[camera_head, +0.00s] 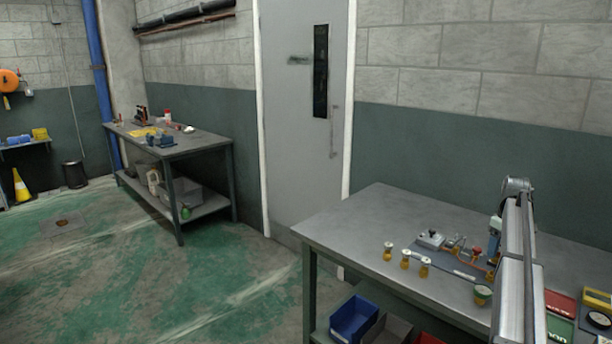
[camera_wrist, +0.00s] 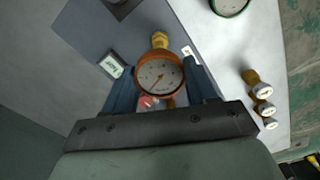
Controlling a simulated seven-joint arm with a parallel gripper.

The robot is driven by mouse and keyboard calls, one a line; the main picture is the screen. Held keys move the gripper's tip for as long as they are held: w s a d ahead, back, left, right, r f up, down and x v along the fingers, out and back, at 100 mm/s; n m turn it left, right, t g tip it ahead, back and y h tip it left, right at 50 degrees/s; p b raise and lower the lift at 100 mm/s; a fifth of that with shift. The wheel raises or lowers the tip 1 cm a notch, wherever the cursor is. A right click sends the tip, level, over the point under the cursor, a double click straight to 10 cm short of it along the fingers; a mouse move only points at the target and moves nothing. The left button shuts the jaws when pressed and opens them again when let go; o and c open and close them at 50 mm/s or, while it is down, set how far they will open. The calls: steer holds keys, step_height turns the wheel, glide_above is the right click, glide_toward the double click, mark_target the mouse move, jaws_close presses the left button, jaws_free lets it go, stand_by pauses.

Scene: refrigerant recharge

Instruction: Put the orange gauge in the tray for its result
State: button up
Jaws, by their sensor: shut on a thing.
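The orange gauge (camera_wrist: 160,76) has an orange rim, a white dial and a brass stem (camera_wrist: 159,40). In the wrist view it sits between the two blue fingers of my gripper (camera_wrist: 160,85), which is shut on it. In the head view my gripper (camera_head: 494,236) is over the dark mat on the right-hand table, and the gauge is hard to make out there. I cannot tell whether the gauge is clear of the mat. A red tray (camera_head: 561,304) and a green tray (camera_head: 560,330) with white lettering lie at the right, partly behind my arm.
Three brass fittings with white tops (camera_head: 405,259) stand left of the mat (camera_head: 462,274). A green-rimmed round item (camera_head: 482,294) stands in front. A black-faced square with a pale disc (camera_head: 599,319) lies far right. Bins (camera_head: 354,318) are below. The table's left part is clear.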

steer(key=s+d+r+n, duration=0.2)
steer(key=s+d+n, duration=0.3)
steer(key=s+d, duration=0.9)
steer(key=shift+w+d+f, duration=0.25)
steer(key=shift+d+f, duration=0.05)
steer(key=shift+f, duration=1.35)
steer(key=shift+w+d+f, duration=0.3)
steer(key=shift+d+f, duration=0.05)
steer(key=shift+f, duration=1.25)
steer(key=shift+w+d+f, duration=0.25)
steer(key=shift+d+f, duration=0.05)
steer(key=shift+f, duration=1.35)
steer(key=shift+f, duration=0.15)
steer(key=o, duration=1)
step_height(320, 180, up, 12)
steer(key=shift+r, duration=0.15)
